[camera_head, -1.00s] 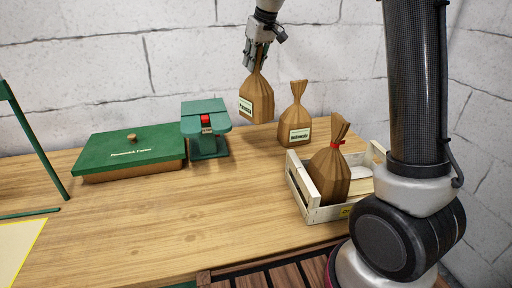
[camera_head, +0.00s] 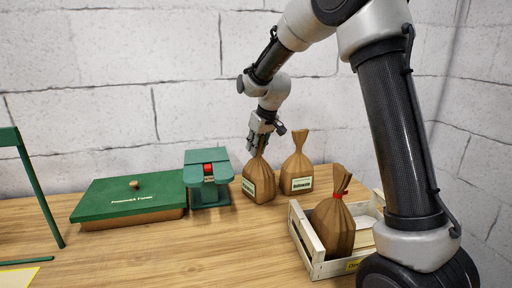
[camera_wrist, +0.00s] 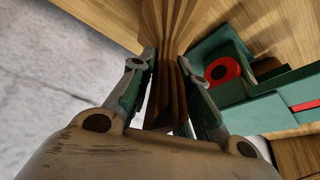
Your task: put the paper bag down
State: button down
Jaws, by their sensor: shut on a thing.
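My gripper (camera_head: 262,130) is shut on the gathered neck of a brown paper bag (camera_head: 259,183) with a pale label. The bag is upright, and its base appears to be at the table top (camera_head: 160,248), between the green scale and another bag. In the wrist view, both fingers of my gripper (camera_wrist: 170,85) pinch the pleated brown paper of the bag (camera_wrist: 166,22). The wrist view does not show the bag's base, so firm contact with the table cannot be told.
A second labelled paper bag (camera_head: 297,170) stands just right. A white wooden crate (camera_head: 304,238) holds a bag with a red tie (camera_head: 333,226). A green scale (camera_head: 208,178) with a red part stands left, beside a green-lidded box (camera_head: 125,200). The front middle of the table is clear.

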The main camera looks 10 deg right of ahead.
jog(key=shift+f, duration=0.1)
jog(key=c, duration=1.3)
grip_release()
jog(key=shift+c, duration=0.2)
jog(key=v, duration=1.2)
jog(key=s+d+m, duration=0.1)
jog(key=s+d, duration=0.3)
jog(key=s, duration=0.5)
jog(key=s+d+m+h, duration=0.1)
jog(key=s+d, duration=0.2)
jog(key=s, duration=0.6)
jog(key=s+d+r+m, duration=0.1)
jog(key=s+d, duration=0.3)
jog(key=s, duration=0.5)
jog(key=shift+s+d+m, duration=0.15)
jog(key=shift+d+m, duration=0.15)
jog(key=shift+d, duration=0.1)
jog(key=s+d+f+m, duration=0.1)
jog(key=s+f, duration=0.2)
jog(key=s, duration=0.4)
jog(key=shift+s+d+f+h, duration=0.3)
jog(key=shift+s+d+h, duration=0.1)
